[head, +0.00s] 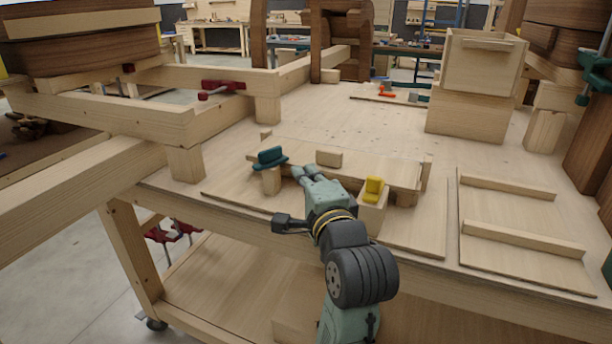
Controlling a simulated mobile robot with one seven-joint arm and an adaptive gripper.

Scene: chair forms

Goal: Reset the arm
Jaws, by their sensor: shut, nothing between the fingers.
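My gripper (304,173) is at the end of my arm, over the front part of the wooden workbench (340,115). Its fingers are shut with nothing between them. They point away from me, toward a low wooden jig (375,167). I cannot tell whether the fingertips touch the jig.
Wooden panels with strips (525,226) lie at the right front. A wooden box (470,100) stands at the back right. A timber frame with a red clamp (221,87) borders the left. An orange tool (386,91) lies at the back. The bench middle is clear.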

